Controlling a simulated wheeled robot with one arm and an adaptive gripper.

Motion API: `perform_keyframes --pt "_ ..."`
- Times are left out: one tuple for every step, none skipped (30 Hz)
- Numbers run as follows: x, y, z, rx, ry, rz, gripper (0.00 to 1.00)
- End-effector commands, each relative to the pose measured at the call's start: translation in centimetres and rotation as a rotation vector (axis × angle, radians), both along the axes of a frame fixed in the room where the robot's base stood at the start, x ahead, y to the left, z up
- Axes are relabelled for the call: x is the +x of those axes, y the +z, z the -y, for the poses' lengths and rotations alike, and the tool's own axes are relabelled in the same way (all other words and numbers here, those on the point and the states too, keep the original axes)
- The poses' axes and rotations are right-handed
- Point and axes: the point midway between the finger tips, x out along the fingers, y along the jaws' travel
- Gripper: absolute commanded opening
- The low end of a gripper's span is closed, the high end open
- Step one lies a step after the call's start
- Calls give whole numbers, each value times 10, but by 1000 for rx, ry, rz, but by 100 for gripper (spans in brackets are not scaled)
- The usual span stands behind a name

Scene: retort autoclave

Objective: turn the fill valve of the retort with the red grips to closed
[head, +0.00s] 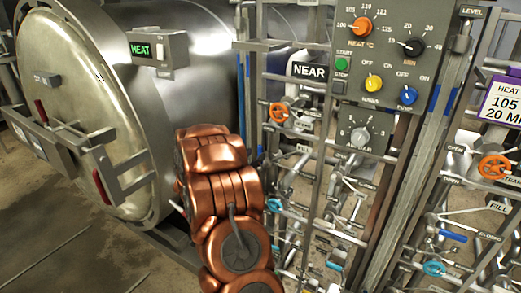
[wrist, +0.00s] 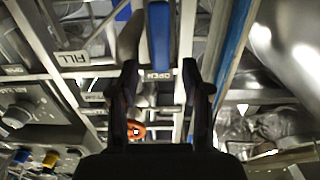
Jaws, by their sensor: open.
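In the wrist view my gripper (wrist: 160,72) is open, with one dark finger on each side. A blue lever handle (wrist: 159,35) shows upright in the picture, in the gap beyond the fingertips; I cannot tell its distance. An upside-down OPEN label is just below the handle, and a FILL label (wrist: 75,57) is to the left. In the head view the retort (head: 75,100) at left has red grips (head: 101,187) on its door bars. My copper arm hides the gripper there. A blue handle (head: 333,266) shows low on the pipe rack; I cannot tell if it is the same one.
In the head view, a NEAR sign (head: 309,71), a control panel (head: 385,50) and crowded pipes stand right of my arm. Another FILL label (head: 498,207) and blue handle (head: 452,236) are far right.

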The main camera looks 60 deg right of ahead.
Motion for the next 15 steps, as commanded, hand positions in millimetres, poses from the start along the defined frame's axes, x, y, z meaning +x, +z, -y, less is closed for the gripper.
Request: perform_keyframes --pt "-1 2 9 -2 -2 -1 48" --pt "-1 2 13 -2 -3 -1 48" --pt "0 2 19 -3 -3 0 48" --pt "0 2 23 -3 -3 0 48" --pt "0 2 27 -2 -3 0 48" --pt "1 2 31 -2 -3 0 48" --pt "1 2 34 -2 -2 0 48" --pt "1 1 37 -1 -1 0 48" --pt "1 1 40 0 -1 0 48" --pt "1 1 42 0 0 0 48" --pt "2 1 44 1 0 0 48" --pt "2 1 46 1 1 0 48" --pt "2 1 47 0 1 0 48" --pt "2 0 47 1 1 0 48" --pt "2 0 48 1 1 0 48"
